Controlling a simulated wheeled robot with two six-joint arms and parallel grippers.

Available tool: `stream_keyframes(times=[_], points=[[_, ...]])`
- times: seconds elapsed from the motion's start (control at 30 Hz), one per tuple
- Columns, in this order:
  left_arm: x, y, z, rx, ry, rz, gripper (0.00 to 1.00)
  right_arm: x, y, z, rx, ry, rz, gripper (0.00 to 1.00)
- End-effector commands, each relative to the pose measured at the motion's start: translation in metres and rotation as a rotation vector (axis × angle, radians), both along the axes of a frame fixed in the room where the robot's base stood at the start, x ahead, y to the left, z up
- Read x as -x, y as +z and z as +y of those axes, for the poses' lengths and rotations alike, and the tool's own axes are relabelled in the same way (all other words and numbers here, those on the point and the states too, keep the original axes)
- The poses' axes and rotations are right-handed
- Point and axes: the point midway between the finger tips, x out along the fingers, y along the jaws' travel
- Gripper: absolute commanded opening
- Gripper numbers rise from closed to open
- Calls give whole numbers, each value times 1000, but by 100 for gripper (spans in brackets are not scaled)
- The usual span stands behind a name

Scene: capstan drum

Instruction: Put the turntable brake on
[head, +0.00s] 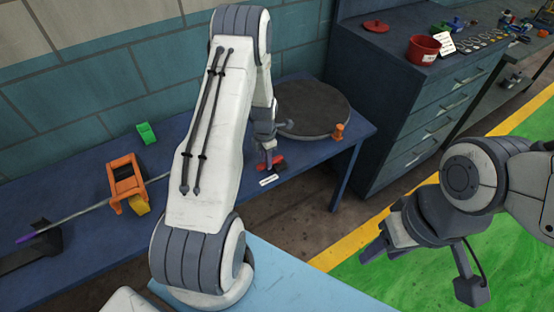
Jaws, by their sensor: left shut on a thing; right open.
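The turntable (318,107) is a dark round disc at the right end of the blue bench, against the wall. A red part (278,161), which looks like the brake lever, sits at the bench's front edge, left of the disc. My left gripper (268,152) points down at the red part and is shut on it; its fingers hide some of it, so the exact grip is hard to see. A small white label (268,180) is on the front edge below. My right gripper (376,246) is open and empty, over the floor at lower right.
An orange block (338,131) stands at the disc's front right rim. An orange frame (126,184) with a long rod and a green block (146,133) are on the bench's left. A drawer cabinet (425,115) bears a red pot (423,48). Floor between bench and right arm is clear.

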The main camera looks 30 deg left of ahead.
Motion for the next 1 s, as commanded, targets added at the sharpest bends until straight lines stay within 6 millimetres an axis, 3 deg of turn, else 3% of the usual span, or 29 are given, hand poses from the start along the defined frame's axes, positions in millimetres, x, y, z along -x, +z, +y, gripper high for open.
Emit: stream_keyframes(times=[0.5, 0.53, 0.6, 1.0], points=[[1, 2, 7, -2, 33, -7, 0, 0, 0, 0, 0, 0, 0, 50], [1, 2, 7, -2, 33, -7, 35, 0, 0, 0, 0, 0, 0, 50], [2, 2, 7, -1, 32, -6, 57, 0, 0, 0, 0, 0, 0, 50], [2, 6, 6, -1, 28, -4, 57, 0, -2, 0, 0, 0, 0, 50]])
